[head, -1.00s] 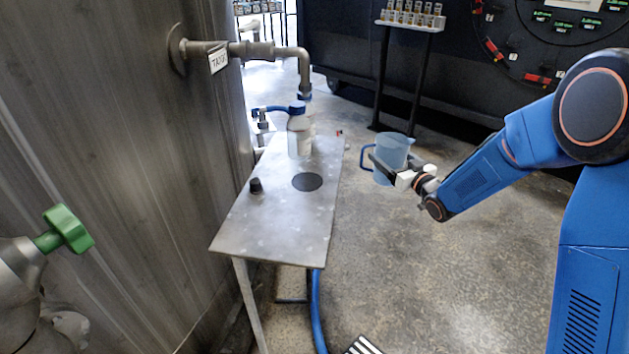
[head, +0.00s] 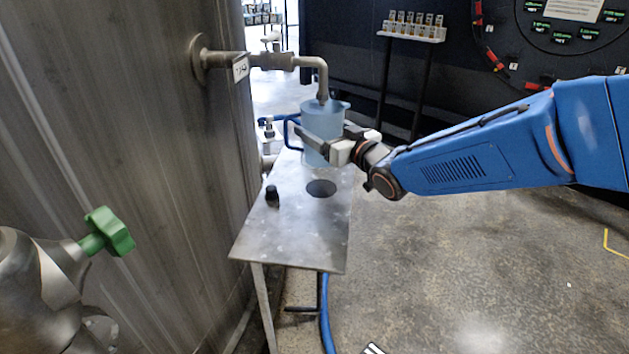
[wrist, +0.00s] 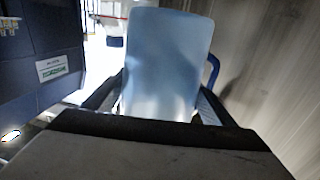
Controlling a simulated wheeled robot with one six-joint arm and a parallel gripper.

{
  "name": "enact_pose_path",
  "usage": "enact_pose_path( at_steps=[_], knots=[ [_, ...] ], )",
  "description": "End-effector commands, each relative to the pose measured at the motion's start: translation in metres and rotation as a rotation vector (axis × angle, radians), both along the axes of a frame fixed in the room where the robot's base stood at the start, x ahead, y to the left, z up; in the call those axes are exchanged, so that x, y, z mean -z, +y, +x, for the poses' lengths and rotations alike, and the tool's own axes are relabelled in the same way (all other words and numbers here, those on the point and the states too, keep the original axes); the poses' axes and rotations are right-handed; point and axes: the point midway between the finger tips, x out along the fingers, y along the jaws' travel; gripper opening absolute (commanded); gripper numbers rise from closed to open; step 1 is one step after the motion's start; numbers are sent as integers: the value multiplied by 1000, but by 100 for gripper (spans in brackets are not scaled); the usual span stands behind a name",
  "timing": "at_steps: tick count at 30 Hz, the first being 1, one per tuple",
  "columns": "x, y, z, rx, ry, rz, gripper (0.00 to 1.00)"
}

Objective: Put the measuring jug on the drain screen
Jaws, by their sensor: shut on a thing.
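The measuring jug (head: 322,117) is translucent blue with a darker blue handle (head: 291,133) on its left. My gripper (head: 325,143) is shut around its body and holds it upright over the far part of the metal table (head: 287,238). In the wrist view the jug (wrist: 168,60) fills the middle between the fingers. A dark round patch (head: 321,189), probably the drain screen, lies in the tabletop in front of and below the jug. The jug's base appears above the table; the exact gap is hard to tell.
A grey pipe (head: 272,61) comes from the metal wall and bends down just above or behind the jug. A small black knob (head: 272,196) stands on the table left of the dark patch. A green valve handle (head: 110,232) is at left. The table's near part is clear.

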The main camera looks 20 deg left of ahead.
Motion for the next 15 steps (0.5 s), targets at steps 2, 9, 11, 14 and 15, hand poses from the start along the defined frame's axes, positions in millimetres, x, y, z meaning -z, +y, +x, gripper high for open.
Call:
enact_pose_path(
  at_steps=[2, 9, 11, 14, 15],
  knots=[
    [16, 0, 0, 0, 4, -5, 50],
    [50, 0, 0, 0, 2, -2, 50],
    [54, 0, 0, 0, 1, -2, 50],
    [59, 0, 1, 0, 1, -2, 50],
    [62, 0, 1, 1, 1, -2, 50]
  ],
)
